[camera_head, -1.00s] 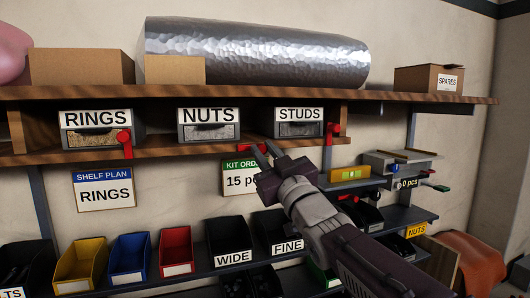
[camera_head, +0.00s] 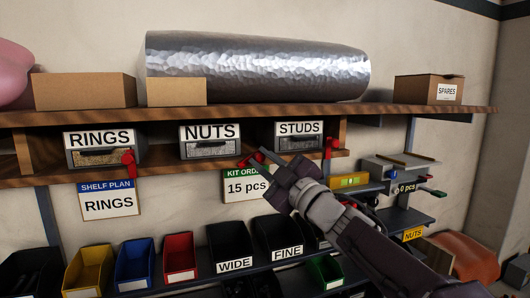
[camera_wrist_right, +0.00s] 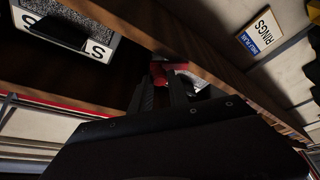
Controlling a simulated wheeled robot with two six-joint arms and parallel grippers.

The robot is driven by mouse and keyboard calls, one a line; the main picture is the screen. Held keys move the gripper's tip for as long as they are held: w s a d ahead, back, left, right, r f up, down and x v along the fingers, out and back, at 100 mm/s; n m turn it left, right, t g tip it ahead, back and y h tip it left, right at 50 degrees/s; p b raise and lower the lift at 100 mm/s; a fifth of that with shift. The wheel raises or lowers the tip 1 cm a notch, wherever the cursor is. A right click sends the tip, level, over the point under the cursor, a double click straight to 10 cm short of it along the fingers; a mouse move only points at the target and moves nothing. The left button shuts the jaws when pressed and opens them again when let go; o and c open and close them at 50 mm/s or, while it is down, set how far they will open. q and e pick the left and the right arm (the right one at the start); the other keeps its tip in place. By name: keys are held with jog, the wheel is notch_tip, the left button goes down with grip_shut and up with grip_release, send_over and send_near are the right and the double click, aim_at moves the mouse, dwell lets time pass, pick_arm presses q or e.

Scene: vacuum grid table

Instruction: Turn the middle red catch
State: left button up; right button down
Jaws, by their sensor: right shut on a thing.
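The middle red catch (camera_head: 251,159) is at the shelf edge, right of and below the NUTS drawer (camera_head: 210,148). My right gripper (camera_head: 257,157) reaches up from the lower right and is shut on this catch. In the right wrist view the red catch (camera_wrist_right: 157,72) shows between the two dark fingers (camera_wrist_right: 162,90), partly hidden by them. Two other red catches stand by the RINGS drawer (camera_head: 129,164) and the STUDS drawer (camera_head: 331,147). My left gripper is not in view.
A wooden shelf (camera_head: 400,110) runs above the drawers with boxes and a silver roll (camera_head: 255,65) on it. The KIT ORDER sign (camera_head: 243,187) hangs just below the gripper. Several coloured bins (camera_head: 135,262) stand lower down.

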jog(key=n+p, duration=0.1)
jog(key=r+n+g+p, duration=0.1)
jog(key=n, duration=0.1)
jog(key=r+n+p, duration=0.1)
jog(key=shift+s+a+g+p, duration=0.1)
jog(key=shift+a+g+p, duration=0.25)
jog(key=shift+g, duration=0.05)
jog(key=shift+s+a+r+n+g+h+p, duration=0.15)
jog(key=shift+a+n+g+p, duration=0.25)
jog(key=shift+n, duration=0.9)
jog(key=shift+s+a+r+n+g+h+p, duration=0.15)
jog(key=shift+a+n+g+p, duration=0.3)
jog(key=shift+n, duration=0.85)
jog(key=shift+s+a+r+n+g+h+p, duration=0.15)
jog(key=shift+a+n+g+p, duration=0.25)
jog(key=shift+n, duration=0.9)
jog(key=shift+h, duration=0.25)
jog(key=c, duration=1.3)
grip_release()
jog(key=shift+w, duration=0.1)
jog(key=shift+o, duration=0.2)
jog(key=f+b+v, duration=0.1)
jog(key=b+v, duration=0.1)
jog(key=v, duration=0.6)
jog(key=shift+s+d+r+b, duration=0.25)
jog(key=shift+d+r+b, duration=0.05)
jog(key=shift+r+b, duration=0.1)
